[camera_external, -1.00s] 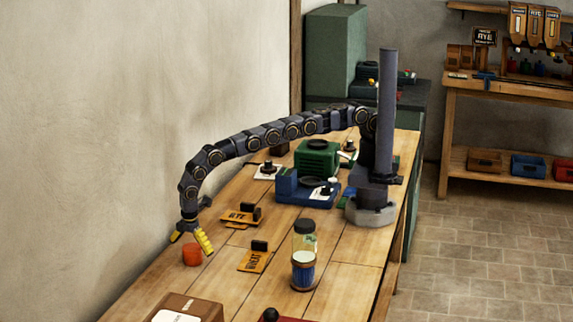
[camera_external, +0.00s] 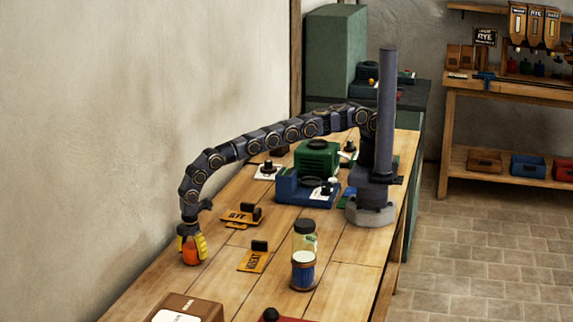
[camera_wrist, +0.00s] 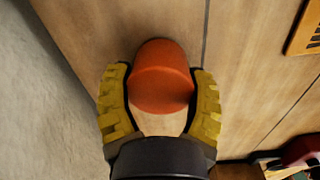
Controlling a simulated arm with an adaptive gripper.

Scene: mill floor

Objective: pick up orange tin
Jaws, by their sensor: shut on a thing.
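The orange tin (camera_external: 190,252) is at the left side of the wooden bench, near the wall. My gripper (camera_external: 191,246) is over it, with its yellow fingers on both sides of the tin and shut on it. In the wrist view the tin (camera_wrist: 161,78) sits between the two yellow fingers (camera_wrist: 161,92), which touch its sides. The tin appears at bench level; I cannot tell whether its base still touches the wood.
A wooden tag (camera_external: 253,261) with a black knob and a RYE tag (camera_external: 240,216) lie to the right. A glass jar (camera_external: 303,262) stands further right. A brown box (camera_external: 187,308) is at the front. The plaster wall (camera_external: 90,150) is close on the left.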

